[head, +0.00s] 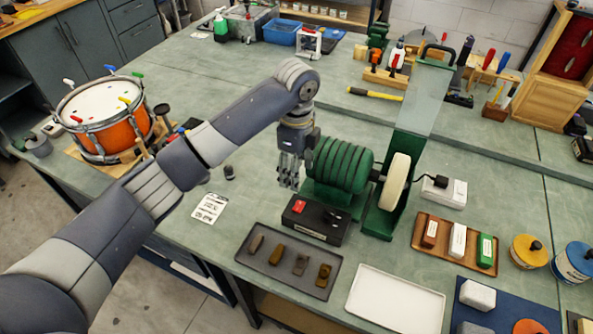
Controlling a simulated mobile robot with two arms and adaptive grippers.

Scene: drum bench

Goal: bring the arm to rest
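My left arm comes in from the lower left and reaches over the bench. Its gripper (289,182) points down, just left of the green ribbed bench grinder motor (341,164) and above the black switch box (316,219). I see nothing held in it. The fingers look close together, but at this size I cannot tell whether they are open or shut. I cannot tell whether the gripper touches the motor. My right gripper is not in view.
An orange drum (115,122) stands at the left. In front lie a dark tray (259,278) with several small pieces and an empty white tray (396,299). A white wheel (395,182) is on the grinder's right. A brown tray (454,259) holds coloured bars.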

